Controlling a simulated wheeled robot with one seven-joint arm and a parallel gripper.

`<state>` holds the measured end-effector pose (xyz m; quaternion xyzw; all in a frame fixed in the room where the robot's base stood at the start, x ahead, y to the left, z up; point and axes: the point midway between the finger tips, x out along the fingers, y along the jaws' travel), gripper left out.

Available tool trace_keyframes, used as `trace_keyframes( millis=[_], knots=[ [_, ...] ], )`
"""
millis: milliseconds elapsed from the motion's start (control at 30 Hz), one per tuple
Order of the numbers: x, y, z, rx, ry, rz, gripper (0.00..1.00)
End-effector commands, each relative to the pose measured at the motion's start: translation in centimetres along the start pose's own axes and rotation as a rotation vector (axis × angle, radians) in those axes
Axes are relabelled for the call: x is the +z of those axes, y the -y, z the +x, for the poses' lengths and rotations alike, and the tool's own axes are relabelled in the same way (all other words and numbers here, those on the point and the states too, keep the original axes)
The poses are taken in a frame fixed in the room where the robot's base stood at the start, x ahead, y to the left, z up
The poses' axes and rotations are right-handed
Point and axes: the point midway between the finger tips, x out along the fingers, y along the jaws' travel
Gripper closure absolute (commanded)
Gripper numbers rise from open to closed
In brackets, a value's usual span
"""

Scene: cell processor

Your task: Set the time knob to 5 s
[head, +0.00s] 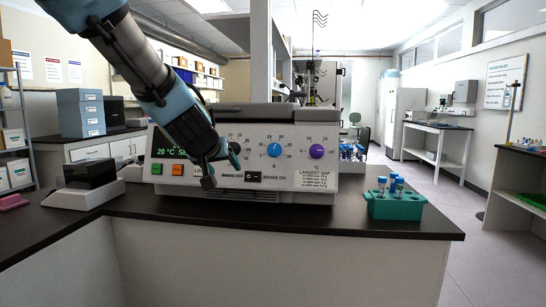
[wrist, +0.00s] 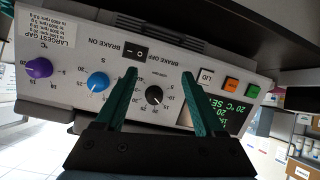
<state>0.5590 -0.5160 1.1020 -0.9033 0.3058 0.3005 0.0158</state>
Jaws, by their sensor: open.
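The blue knob (head: 274,150), with an "S" scale around it, is on the front panel of the white machine (head: 318,182). It also shows in the wrist view (wrist: 97,82); I cannot read its exact setting. My gripper (head: 222,165) is open and empty, in front of the panel left of the blue knob. In the wrist view my gripper (wrist: 159,75) has its green fingers spread either side of the black knob (wrist: 154,95); I cannot tell whether they touch it.
A purple knob (head: 317,152) is right of the blue one. A black brake switch (head: 253,176) sits below; green (head: 157,168) and orange (head: 177,169) buttons and a green-lit display (wrist: 222,116) are at the left. A teal tube rack (head: 394,206) stands right of the machine.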

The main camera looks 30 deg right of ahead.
Motion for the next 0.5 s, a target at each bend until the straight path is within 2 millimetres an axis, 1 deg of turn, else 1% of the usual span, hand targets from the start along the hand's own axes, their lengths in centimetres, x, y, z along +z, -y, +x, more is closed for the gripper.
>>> trace_keyframes(
  millis=[33,100,200,300,367,500],
  knots=[
    [-1.2,-3.5,0.1,0.034,-0.054,0.012,0.22],
    [-2.8,-6.9,-0.2,0.059,-0.112,0.016,0.21],
    [-4.1,-10.1,-0.8,0.078,-0.162,0.014,0.21],
    [-4.7,-11.6,-1.2,0.085,-0.184,0.012,0.21],
    [-4.8,-11.8,-1.0,0.084,-0.188,0.011,0.21],
    [-5.1,-11.9,0.5,0.083,-0.188,0.01,0.21]
  ],
)
